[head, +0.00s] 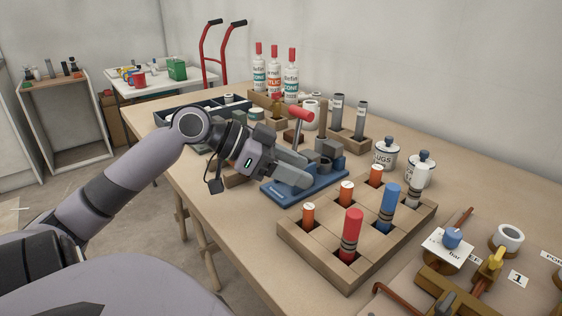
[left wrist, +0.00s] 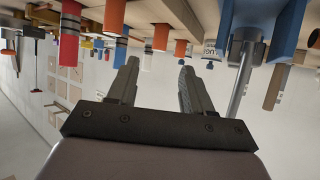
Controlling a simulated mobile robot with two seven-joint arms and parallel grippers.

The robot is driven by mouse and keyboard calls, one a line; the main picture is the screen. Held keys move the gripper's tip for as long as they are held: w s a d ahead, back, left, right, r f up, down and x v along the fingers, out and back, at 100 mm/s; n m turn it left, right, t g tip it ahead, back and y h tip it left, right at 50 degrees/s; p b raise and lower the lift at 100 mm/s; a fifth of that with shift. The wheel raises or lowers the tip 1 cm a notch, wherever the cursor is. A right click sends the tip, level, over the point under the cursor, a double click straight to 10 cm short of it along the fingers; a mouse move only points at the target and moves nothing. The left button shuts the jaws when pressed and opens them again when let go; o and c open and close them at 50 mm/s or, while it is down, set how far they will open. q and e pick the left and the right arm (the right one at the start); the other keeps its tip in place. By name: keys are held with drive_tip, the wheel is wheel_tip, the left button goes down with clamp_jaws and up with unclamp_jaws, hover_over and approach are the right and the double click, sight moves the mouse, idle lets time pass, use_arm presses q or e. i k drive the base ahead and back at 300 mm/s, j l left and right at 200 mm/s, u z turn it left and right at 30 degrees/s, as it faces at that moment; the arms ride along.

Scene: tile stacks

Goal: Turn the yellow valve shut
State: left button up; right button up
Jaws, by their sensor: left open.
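The yellow valve (head: 495,259) is at the lower right of the head view, a yellow handle on brass pipework fixed to a tan board (head: 535,296). A card marked 1 lies beside it. I cannot make out the yellow valve in that view. My right gripper is not in view.
A wooden block (head: 345,272) with red, blue and orange pegs stands between my left gripper and the valve board. A blue knob (head: 452,238) and a white ring (head: 509,237) are near the valve. Lidded jars (head: 386,155) and bottles (head: 291,82) stand farther back.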

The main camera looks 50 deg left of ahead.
sight(494, 261)
drive_tip(key=k+j, duration=0.8)
drive_tip(key=j, duration=0.15)
